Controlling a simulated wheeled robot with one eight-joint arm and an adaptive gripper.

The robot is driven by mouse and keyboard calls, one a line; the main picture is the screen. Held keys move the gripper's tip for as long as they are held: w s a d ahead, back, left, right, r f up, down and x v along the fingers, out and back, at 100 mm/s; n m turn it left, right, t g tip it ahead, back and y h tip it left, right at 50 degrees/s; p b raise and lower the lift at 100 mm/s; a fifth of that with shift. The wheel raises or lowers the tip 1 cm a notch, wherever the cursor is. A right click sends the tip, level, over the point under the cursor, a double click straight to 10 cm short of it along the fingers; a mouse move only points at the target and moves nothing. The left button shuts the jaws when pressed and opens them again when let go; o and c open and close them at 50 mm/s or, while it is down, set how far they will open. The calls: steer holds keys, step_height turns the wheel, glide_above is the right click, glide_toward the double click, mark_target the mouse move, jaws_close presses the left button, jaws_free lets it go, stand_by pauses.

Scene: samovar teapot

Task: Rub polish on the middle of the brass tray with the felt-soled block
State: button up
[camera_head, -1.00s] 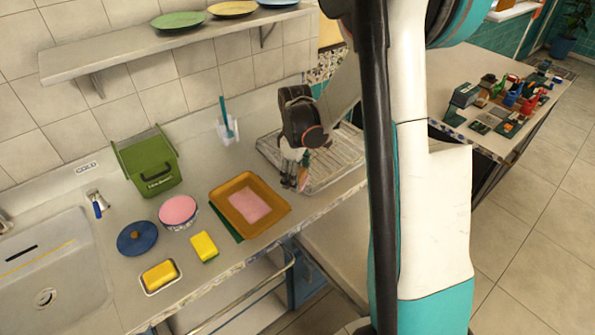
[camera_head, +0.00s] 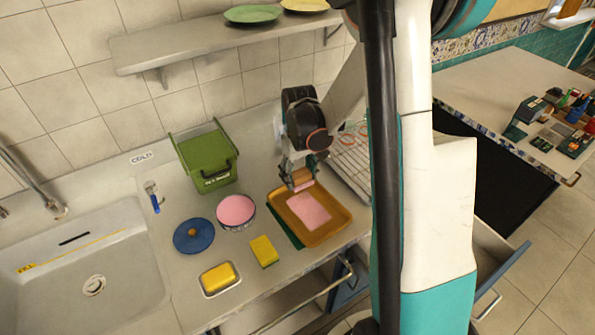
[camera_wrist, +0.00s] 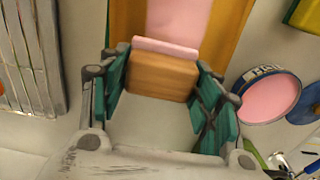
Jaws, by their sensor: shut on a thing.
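The brass tray (camera_head: 337,217) lies on the counter with a pink patch (camera_head: 308,211) in its middle. It also shows in the wrist view (camera_wrist: 236,28). My gripper (camera_head: 300,177) is at the tray's back edge in the head view, shut on the wooden block (camera_wrist: 150,76). The block has a pink felt sole (camera_wrist: 165,48), seen edge-on between the green finger pads. In the wrist view the felt edge overlaps the near end of the pink patch. I cannot tell whether the block touches the tray.
A pink-topped bowl (camera_head: 236,212), blue lid (camera_head: 194,236), yellow-green sponge (camera_head: 264,251) and yellow bar in a dish (camera_head: 219,278) stand left of the tray. A green bin (camera_head: 207,160) is behind. A wire drainer (camera_head: 352,160) stands right of the gripper.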

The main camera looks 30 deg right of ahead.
mark_target(305, 184)
step_height(305, 184, down, 4)
steer(key=shift+f+b, duration=0.1)
steer(key=shift+b, duration=1.05)
steer(key=shift+f, duration=0.6)
steer(key=shift+s+d+r, duration=0.1)
steer(key=shift+s, duration=0.55)
steer(key=shift+s+d+r, duration=0.1)
steer(key=shift+s, duration=0.5)
steer(key=shift+c, duration=0.4)
steer(key=shift+s+f, duration=0.15)
steer(key=shift+s, duration=0.45)
steer(key=shift+s+d+p, duration=0.15)
steer(key=shift+s+p, duration=0.1)
steer(key=shift+p, duration=0.2)
steer(key=w, duration=0.3)
steer(key=shift+w+a+b, duration=0.3)
steer(key=shift+b, duration=0.05)
steer(key=r+p, duration=0.2)
steer(key=r, duration=0.3)
steer(key=shift+w+p, duration=0.35)
steer(key=shift+p, duration=0.05)
steer(key=shift+s+r+p, duration=0.1)
steer(key=shift+r+p, duration=0.85)
steer(key=shift+r, duration=0.65)
